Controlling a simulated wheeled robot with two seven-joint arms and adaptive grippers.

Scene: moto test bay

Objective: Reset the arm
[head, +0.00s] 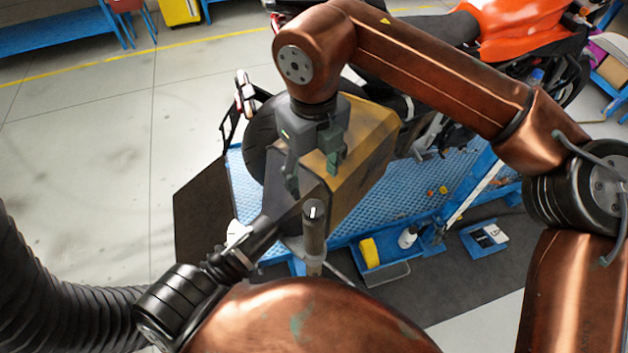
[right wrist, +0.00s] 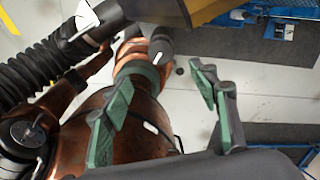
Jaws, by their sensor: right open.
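My right gripper (head: 313,172) points down in front of a yellow and dark hood-like box (head: 362,150) in the head view. Its fingers are apart with nothing between them, as the right wrist view (right wrist: 162,86) also shows. I cannot tell whether they touch the box. A dark upright handle (head: 314,232) with a white mark stands just below the gripper, and it shows beyond the fingers in the wrist view (right wrist: 161,48). A black ribbed hose (head: 62,290) comes in at lower left. A dark jointed piece (head: 262,238) runs up to the box. My left gripper is out of view.
An orange motorcycle (head: 510,28) stands behind on a blue textured lift (head: 440,185). A blue tray (head: 372,262) holds a yellow item and a bottle. The floor at left is mostly clear.

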